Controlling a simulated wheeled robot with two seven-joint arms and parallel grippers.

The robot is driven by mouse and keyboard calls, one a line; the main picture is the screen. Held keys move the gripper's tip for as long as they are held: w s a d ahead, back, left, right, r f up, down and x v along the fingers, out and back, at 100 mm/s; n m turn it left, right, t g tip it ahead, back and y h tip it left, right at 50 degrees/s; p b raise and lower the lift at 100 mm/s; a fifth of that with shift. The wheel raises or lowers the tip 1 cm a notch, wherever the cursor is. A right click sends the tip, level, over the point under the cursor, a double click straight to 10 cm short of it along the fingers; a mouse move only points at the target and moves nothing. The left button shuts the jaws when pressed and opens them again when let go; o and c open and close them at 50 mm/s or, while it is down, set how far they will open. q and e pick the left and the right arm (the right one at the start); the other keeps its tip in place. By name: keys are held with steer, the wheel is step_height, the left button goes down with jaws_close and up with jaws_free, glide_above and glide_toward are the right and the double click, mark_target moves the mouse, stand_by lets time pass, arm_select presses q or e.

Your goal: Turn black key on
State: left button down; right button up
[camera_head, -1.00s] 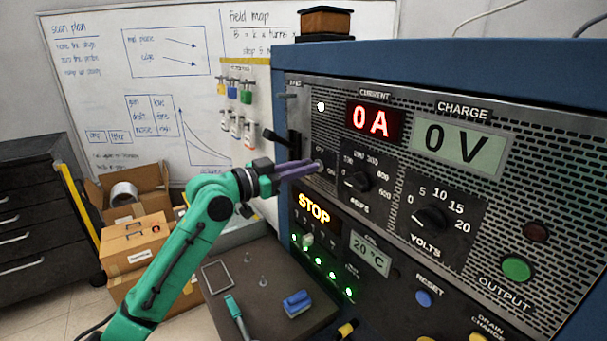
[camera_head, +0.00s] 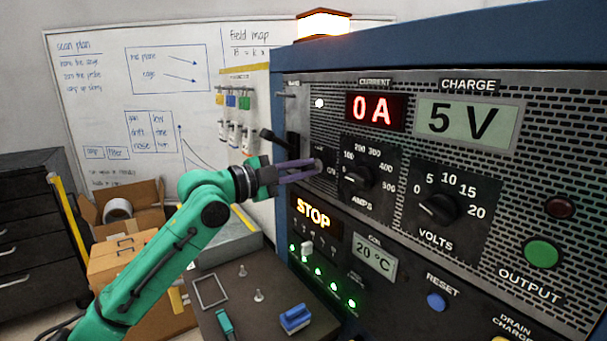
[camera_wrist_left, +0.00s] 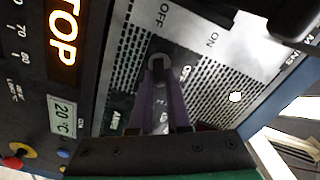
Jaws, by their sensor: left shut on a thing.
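My left gripper (camera_head: 318,167) reaches in from the left and is shut at the key switch on the panel's left side. OFF and ON lettering (camera_head: 331,170) is beside it. In the left wrist view, the two purple fingers (camera_wrist_left: 160,75) close around a small round key switch (camera_wrist_left: 160,62); the fingers mostly hide the key, so its angle is hard to tell. The charge display (camera_head: 467,122) reads 5 V and the current display (camera_head: 374,111) reads 0 A. The beacon (camera_head: 325,22) on top of the cabinet glows. My right gripper is not in view.
A black lever (camera_head: 273,138) juts from the cabinet's left edge, close above my gripper. The AMPS knob (camera_head: 357,177) is just right of the fingers. A dark table (camera_head: 235,308) with a blue block (camera_head: 295,318) stands below. STOP (camera_head: 313,212) is lit.

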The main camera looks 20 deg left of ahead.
arm_select(q)
steer(key=m, duration=0.5)
steer(key=shift+f+m+b, duration=0.3)
steer(key=shift+b, duration=0.1)
stand_by(0.3)
steer(key=c, duration=0.9)
jaws_free()
steer(key=shift+s, duration=0.1)
steer(key=b+v, duration=0.8)
steer(key=v, duration=0.6)
steer(key=shift+s+a, duration=0.1)
steer(key=shift+s, duration=0.15)
